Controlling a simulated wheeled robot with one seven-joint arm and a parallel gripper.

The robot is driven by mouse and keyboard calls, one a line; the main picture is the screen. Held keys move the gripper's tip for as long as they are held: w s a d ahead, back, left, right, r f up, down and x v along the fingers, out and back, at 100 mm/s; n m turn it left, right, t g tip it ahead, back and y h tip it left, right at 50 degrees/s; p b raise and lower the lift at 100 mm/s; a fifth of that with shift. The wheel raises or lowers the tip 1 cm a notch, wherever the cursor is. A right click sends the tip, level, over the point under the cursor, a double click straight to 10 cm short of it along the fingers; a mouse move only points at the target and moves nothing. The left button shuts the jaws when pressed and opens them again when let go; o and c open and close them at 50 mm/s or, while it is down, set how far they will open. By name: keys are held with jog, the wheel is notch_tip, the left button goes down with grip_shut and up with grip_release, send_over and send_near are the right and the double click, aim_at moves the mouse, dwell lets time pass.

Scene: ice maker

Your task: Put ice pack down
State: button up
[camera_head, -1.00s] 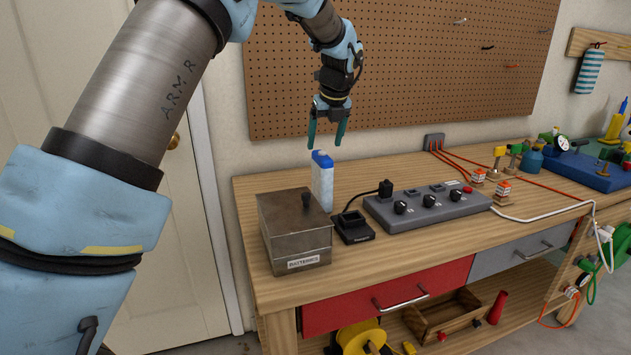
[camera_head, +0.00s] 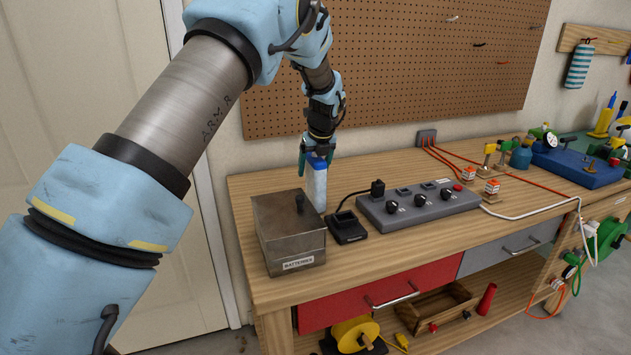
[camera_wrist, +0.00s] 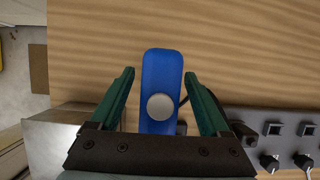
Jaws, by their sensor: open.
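The ice pack (camera_head: 317,187) is a white, upright block with a blue top, standing on the workbench behind the metal box. In the wrist view its blue top (camera_wrist: 162,85) with a round silver cap lies between the two green fingers, with a gap on each side. My gripper (camera_head: 317,160) is directly above and around the top of the pack, pointing down. It also shows in the wrist view (camera_wrist: 163,90), open, with neither finger seen touching the pack. The pack's base is partly hidden by the metal box.
A metal box labelled batteries (camera_head: 289,235) stands close in front of the pack. A small black charger (camera_head: 346,227) and a grey switch panel (camera_head: 418,204) are to its right. The pegboard (camera_head: 390,70) rises behind. Bare wooden bench top (camera_head: 400,258) lies in front of the panel.

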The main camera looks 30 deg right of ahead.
jog(key=shift+f, duration=0.25)
dwell(0.5)
grip_shut()
dwell(0.6)
